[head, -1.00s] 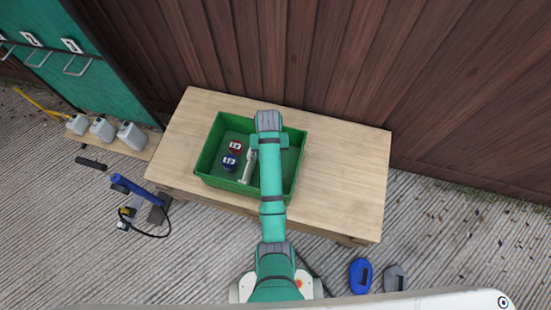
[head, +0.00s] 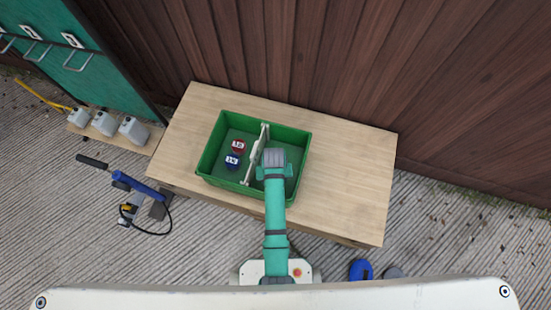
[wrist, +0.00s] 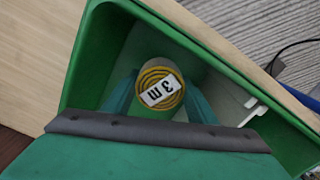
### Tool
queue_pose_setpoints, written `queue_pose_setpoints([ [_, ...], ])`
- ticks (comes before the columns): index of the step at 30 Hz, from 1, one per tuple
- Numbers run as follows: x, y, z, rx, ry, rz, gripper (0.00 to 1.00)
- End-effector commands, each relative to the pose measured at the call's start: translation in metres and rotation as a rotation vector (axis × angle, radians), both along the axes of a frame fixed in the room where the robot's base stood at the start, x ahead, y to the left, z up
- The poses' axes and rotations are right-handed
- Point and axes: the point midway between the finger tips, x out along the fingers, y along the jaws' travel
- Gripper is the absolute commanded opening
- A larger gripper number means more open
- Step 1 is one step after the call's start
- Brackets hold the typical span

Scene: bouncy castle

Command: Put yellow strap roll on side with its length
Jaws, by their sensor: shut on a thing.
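In the wrist view my gripper (wrist: 160,103) is shut on the yellow strap roll (wrist: 159,73). The roll's round coiled face points at the camera, with a white "3 m" label that reads upside down. A green crate (wrist: 105,50) surrounds it. In the head view my gripper (head: 275,172) is over the right part of the crate (head: 302,142), right of a pale upright divider (head: 256,152). There the arm hides the yellow roll. I cannot tell whether the roll touches the crate floor. A red roll (head: 238,146) and a blue roll (head: 232,161) sit left of the divider.
The crate stands on a wooden table (head: 350,170), which is bare to its right. A wooden wall (head: 350,60) rises behind. Grey canisters (head: 133,130) and a blue tool (head: 138,187) are at the left. Blue and grey items (head: 361,270) lie on the ground in front.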

Motion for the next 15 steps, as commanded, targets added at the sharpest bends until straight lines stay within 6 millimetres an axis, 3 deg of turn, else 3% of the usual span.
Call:
queue_pose_setpoints([
  [15,0.000,0.000,-0.059,0.000,0.001,0.000,0.21],
])
